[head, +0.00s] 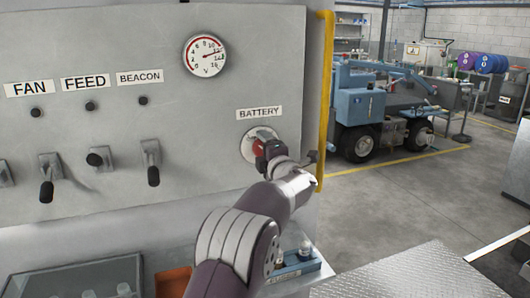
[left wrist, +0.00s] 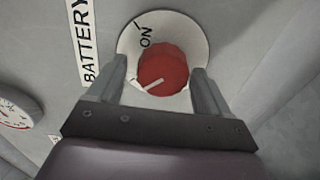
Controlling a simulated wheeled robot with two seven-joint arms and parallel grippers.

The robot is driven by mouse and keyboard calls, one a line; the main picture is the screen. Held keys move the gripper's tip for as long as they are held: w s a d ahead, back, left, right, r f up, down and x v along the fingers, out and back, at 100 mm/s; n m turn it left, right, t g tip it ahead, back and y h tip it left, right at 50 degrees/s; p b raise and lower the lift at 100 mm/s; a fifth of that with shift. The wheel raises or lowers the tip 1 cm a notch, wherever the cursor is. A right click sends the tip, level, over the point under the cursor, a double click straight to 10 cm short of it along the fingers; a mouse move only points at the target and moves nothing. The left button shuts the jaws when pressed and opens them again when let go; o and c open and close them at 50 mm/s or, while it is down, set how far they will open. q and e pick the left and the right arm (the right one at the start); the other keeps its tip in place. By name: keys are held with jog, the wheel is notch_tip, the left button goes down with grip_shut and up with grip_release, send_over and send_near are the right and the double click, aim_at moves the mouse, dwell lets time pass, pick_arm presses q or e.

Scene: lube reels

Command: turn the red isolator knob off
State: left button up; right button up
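The red isolator knob (head: 259,147) sits on a round pale plate below the BATTERY label (head: 259,113) on the grey panel. My left gripper (head: 268,152) is at the knob and partly covers it in the head view. In the left wrist view the red knob (left wrist: 163,70) lies between the two fingers of my left gripper (left wrist: 160,88), one finger on each side. A gap shows beside the knob, so the fingers look open around it. The knob's white pointer line (left wrist: 152,85) points away from the ON mark (left wrist: 146,38). My right gripper is not in view.
The panel also carries a round gauge (head: 205,55) and several black-tipped levers, such as one under BEACON (head: 152,165). A yellow rail (head: 325,100) runs down the panel's right edge. A tray of bottles (head: 295,268) stands below. Open floor and a blue vehicle (head: 365,110) lie to the right.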

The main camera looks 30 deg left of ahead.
pick_arm(q)
jog(key=shift+f, duration=0.15)
jog(key=b+v, duration=0.1)
jog(key=v, duration=1.1)
jog(key=shift+s+d+b, duration=0.2)
jog(key=shift+s+b, duration=0.1)
jog(key=shift+b, duration=0.1)
